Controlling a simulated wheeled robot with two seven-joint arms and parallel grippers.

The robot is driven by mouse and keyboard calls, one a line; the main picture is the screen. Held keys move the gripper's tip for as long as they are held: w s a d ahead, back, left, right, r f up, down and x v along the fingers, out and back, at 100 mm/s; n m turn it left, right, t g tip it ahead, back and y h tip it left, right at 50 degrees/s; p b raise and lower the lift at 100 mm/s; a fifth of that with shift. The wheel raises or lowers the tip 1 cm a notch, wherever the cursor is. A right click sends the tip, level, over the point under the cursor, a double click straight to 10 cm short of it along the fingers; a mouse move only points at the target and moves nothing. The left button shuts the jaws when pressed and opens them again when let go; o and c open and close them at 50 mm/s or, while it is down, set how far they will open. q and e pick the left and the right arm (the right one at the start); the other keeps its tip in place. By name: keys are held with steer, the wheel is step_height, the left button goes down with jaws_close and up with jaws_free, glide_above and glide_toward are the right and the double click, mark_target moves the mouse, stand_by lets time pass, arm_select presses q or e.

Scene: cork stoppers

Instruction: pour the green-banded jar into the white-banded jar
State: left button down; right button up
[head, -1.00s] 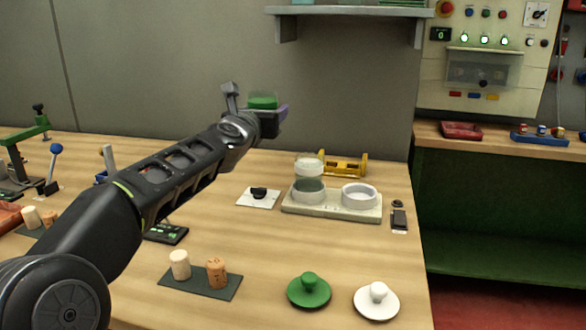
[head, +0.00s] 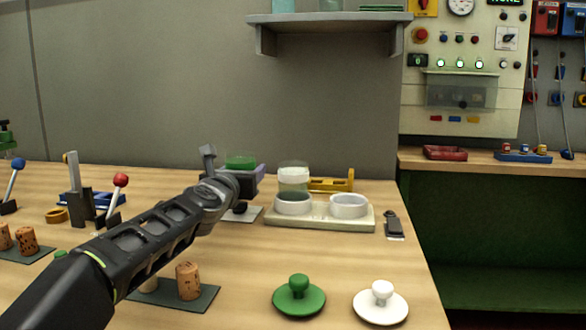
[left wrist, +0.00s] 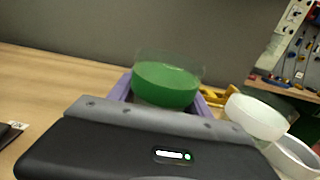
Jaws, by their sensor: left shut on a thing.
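My left gripper (head: 236,172) is shut on the green-banded jar (head: 241,161), holding it above the table, left of the tray. The jar's green band also shows in the left wrist view (left wrist: 166,84), between the purple fingers; the jar looks roughly upright. The white-banded jar (head: 293,176) is clear with a white band and stands in the left ring of a pale tray (head: 320,222). It shows at the right in the left wrist view (left wrist: 256,117), apart from the held jar. The tray's right ring (head: 349,207) is empty. My right gripper is not in view.
A green lid (head: 299,299) and a white lid (head: 381,304) lie on the front of the table. Corks (head: 189,281) stand on a dark mat, partly behind my arm. A yellow holder (head: 331,184) is behind the tray. A small dark device (head: 394,226) lies right of it.

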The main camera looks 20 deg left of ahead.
arm_select(q)
steer(key=shift+r, duration=0.2)
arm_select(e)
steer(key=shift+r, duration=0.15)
